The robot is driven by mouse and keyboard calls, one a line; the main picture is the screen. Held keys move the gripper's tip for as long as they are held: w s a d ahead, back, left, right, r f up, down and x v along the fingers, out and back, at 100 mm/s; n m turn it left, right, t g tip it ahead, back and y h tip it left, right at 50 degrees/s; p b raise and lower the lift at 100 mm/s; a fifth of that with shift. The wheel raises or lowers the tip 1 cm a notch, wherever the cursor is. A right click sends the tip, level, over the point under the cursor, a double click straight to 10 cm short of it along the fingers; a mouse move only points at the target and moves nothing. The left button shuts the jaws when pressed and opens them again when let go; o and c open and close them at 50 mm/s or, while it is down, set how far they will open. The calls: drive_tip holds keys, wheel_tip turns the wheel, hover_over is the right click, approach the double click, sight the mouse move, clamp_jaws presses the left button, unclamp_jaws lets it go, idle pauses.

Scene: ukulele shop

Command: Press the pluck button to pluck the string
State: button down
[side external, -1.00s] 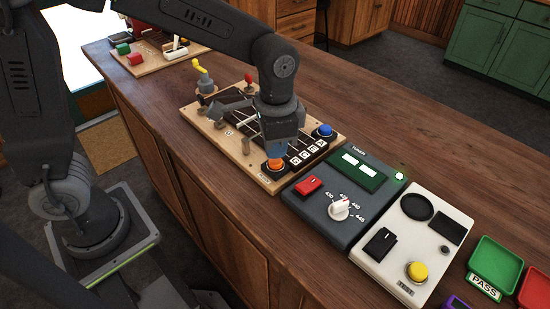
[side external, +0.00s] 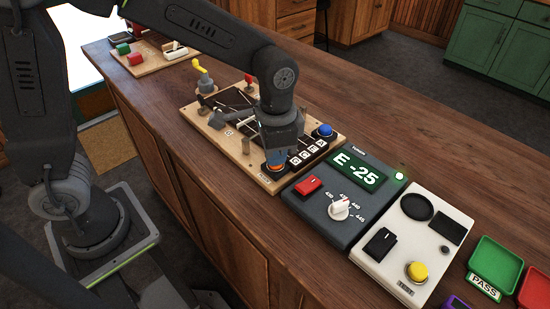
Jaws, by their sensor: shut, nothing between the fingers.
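The orange pluck button (side external: 274,167) sits at the front corner of a light wooden string board (side external: 240,172) on the counter. My gripper (side external: 276,158) is shut and points down onto the button. Its fingertips appear to touch the button's top and partly cover it. The button looks pressed low. The dark tuner box (side external: 322,224) next to the board has a green display (side external: 360,170) reading "E 25".
On the board are a blue button (side external: 323,131), letter keys (side external: 307,153), a yellow-handled crank (side external: 202,73) and a red knob (side external: 248,79). The tuner has a red switch (side external: 308,185) and white dial (side external: 339,209). A cream box (side external: 415,240) with a yellow button stands to the right, then green and red trays.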

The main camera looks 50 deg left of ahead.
drive_tip(key=shift+r, duration=3.7)
drive_tip(key=s+a+r+n+t, duration=0.3)
drive_tip(key=s+a+n+t, duration=0.2)
drive_tip(key=s+a, duration=0.6)
drive_tip(key=shift+s+n+t, duration=0.3)
drive_tip(key=shift+s+n, duration=0.2)
drive_tip(key=shift+s, duration=0.6)
